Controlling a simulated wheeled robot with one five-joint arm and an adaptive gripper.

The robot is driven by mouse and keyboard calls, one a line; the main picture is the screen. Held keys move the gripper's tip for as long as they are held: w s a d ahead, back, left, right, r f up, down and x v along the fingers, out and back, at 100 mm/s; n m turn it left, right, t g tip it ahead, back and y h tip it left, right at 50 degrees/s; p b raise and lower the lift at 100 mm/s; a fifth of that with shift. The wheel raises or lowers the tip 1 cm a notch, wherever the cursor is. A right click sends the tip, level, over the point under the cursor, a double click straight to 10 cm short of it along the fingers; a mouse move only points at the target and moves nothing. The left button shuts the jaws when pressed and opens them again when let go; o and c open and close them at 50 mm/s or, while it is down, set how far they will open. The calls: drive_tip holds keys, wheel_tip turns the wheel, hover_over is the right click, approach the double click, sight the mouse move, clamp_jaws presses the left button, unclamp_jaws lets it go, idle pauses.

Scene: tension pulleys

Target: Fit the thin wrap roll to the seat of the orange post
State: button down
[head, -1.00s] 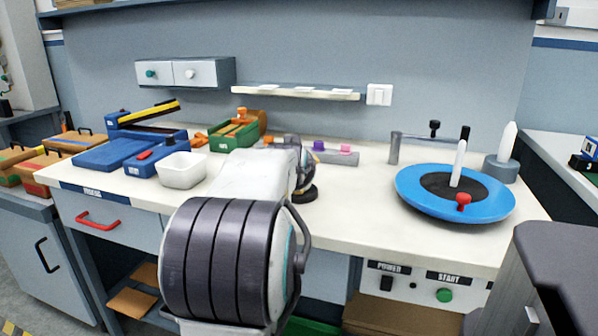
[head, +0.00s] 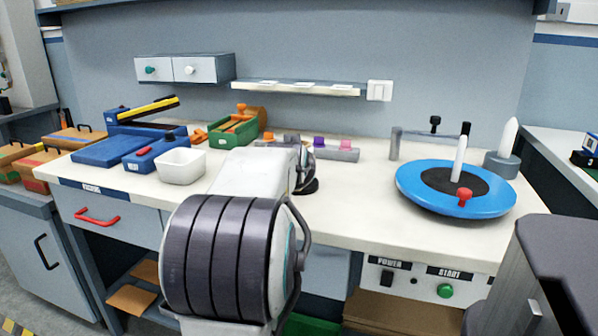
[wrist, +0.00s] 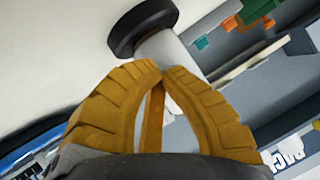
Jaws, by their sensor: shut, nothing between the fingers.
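My gripper (wrist: 162,70) has yellow-brown ribbed fingers, shut and empty in the wrist view. Just beyond the fingertips is a pale grey-white cylinder (wrist: 168,52) with a wide black disc (wrist: 143,27) at its far end; I cannot tell whether it touches the fingers or is the thin wrap roll. In the head view my arm hides the gripper, and a dark round piece (head: 310,187) shows beside the arm. A small orange piece (head: 268,136), perhaps the orange post, shows behind my arm near a grey rack (head: 345,155) with purple and pink posts.
A blue turntable (head: 415,193) with a white upright and a red knob stands at right. A white tub (head: 181,167), blue tools and a green box (head: 233,135) stand at left. A shelf (head: 300,88) and drawers (head: 185,69) are on the wall. The front middle table is clear.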

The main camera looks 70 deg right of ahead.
drive_tip(key=shift+f, duration=0.2)
idle(0.3)
idle(0.4)
drive_tip(key=c, duration=1.5)
unclamp_jaws()
drive_tip(key=v, duration=1.2)
